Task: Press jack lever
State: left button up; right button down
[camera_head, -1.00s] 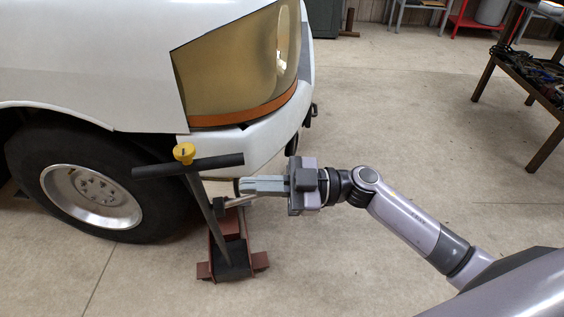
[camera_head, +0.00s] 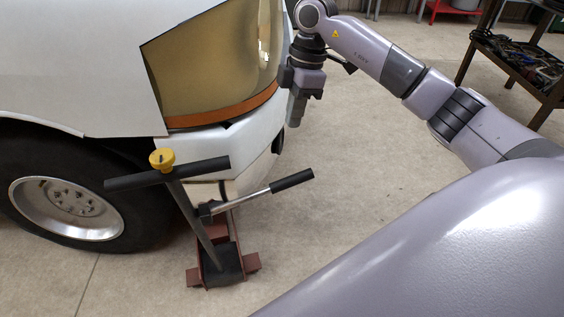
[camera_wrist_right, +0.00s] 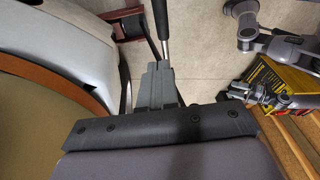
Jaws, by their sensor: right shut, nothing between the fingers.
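The jack stands by the truck's front wheel, with a red-brown base (camera_head: 193,277) on the floor. Its grey lever (camera_head: 247,201) slants up to the right and ends in a black grip (camera_head: 291,181). A separate black T-bar (camera_head: 205,169) with a yellow knob (camera_head: 161,159) rises from the jack. My right gripper (camera_head: 293,122) is shut and empty, pointing down beside the truck's front corner. It appears above the black grip in the picture, apart from it. In the right wrist view the closed fingers (camera_wrist_right: 152,75) overlap the line of the lever (camera_wrist_right: 165,50).
The white truck's bumper (camera_head: 195,142) and amber-edged headlight (camera_head: 215,65) are close left of my right gripper. The front wheel (camera_head: 70,205) is left of the jack. Floor is clear right of the lever; a dark tool rack (camera_head: 520,58) stands at the back right.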

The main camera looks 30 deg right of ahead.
jog(key=shift+d+r, duration=0.1)
jog(key=shift+d, duration=0.1)
jog(key=shift+a, duration=0.1)
send_over(289, 177)
jog(key=f, duration=1.2)
jog(key=shift+w+d+f, duration=0.2)
jog(key=shift+d+f, duration=0.05)
jog(key=shift+d, duration=0.05)
jog(key=shift+s+d+f, duration=0.1)
jog(key=shift+s+f, duration=0.05)
jog(key=shift+f, duration=0.45)
